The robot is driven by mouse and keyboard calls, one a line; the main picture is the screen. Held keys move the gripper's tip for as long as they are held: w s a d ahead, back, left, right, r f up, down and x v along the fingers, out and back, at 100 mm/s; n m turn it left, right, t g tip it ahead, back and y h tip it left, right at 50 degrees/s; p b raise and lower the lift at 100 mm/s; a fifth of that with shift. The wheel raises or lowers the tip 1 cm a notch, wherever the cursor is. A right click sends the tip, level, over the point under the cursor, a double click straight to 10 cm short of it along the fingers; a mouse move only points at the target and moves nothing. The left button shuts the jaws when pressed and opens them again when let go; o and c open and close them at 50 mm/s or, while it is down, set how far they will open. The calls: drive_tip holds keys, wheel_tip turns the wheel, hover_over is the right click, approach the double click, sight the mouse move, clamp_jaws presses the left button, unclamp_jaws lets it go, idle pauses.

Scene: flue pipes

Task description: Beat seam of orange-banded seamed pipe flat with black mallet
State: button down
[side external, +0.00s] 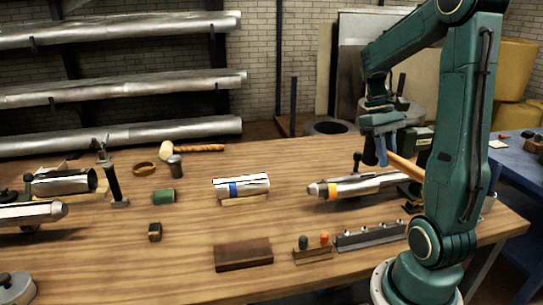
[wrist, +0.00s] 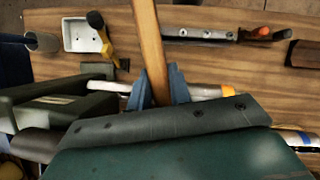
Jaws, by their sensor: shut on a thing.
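My gripper (side external: 378,158) is raised above the right part of the bench, shut on the mallet's wooden handle (side external: 405,167). In the wrist view the handle (wrist: 149,45) runs between the blue fingers (wrist: 160,90) and out of the top edge. A dark shape beside the fingers in the side view may be the black mallet head; I cannot tell clearly. The orange-banded seamed pipe (side external: 358,186) lies on a support below my gripper, apart from it. Its orange band (wrist: 228,91) shows in the wrist view, where the fingers hide part of the pipe. Its seam is not clear.
A blue-banded pipe (side external: 255,184) lies left of the orange-banded one. A brown block (side external: 243,256), a rail with several studs (side external: 370,237) and a small knobbed holder (side external: 312,252) sit in front. Another mallet (side external: 200,148) lies at the back. Bare wood separates these things.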

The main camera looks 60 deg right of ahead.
wheel_tip(320, 180, down, 4)
drive_tip(key=shift+r, duration=2.55)
drive_tip(key=w+a+r, duration=0.5)
drive_tip(key=shift+w+a, duration=0.35)
drive_tip(key=shift+w, duration=0.1)
